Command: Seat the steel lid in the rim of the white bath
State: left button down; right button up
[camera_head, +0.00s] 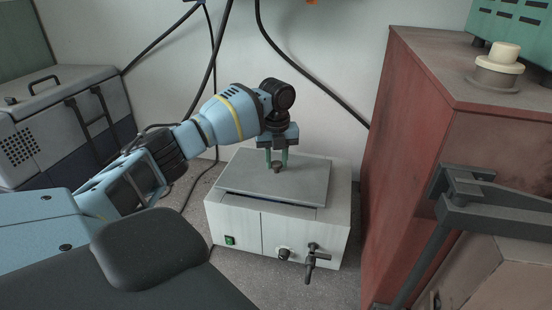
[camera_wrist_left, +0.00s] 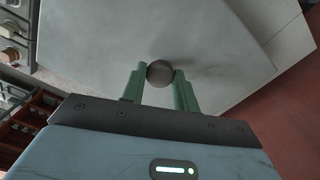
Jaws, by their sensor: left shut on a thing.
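The white bath (camera_head: 232,220) is a box on the grey bench with a green switch and a tap on its front. The steel lid (camera_head: 305,178) is a flat grey plate with a small dark knob (camera_head: 277,168), lying over the bath's top. A dark strip shows under its front edge, so I cannot tell whether it sits in the rim. My left gripper (camera_head: 277,163) points down and is shut on the knob. In the left wrist view the green fingers (camera_wrist_left: 160,80) touch the round knob (camera_wrist_left: 160,72) from both sides, above the lid (camera_wrist_left: 100,40). My right gripper is not in view.
A red cabinet (camera_head: 400,130) stands close on the right, with a dark metal bracket (camera_head: 480,205) in front. A grey case (camera_head: 60,130) is at the left. Black cables (camera_head: 310,75) hang along the back wall. The tap (camera_head: 311,258) sticks out from the bath's front.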

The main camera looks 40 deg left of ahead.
aim_at(277, 170)
pick_arm(q)
jog(key=shift+f, duration=0.45)
dwell(0.3)
jog(key=shift+f, duration=0.4)
dwell(0.4)
jog(key=shift+f, duration=0.55)
jog(key=c, duration=1)
grip_release()
jog(key=shift+c, duration=0.2)
jog(key=o, duration=0.6)
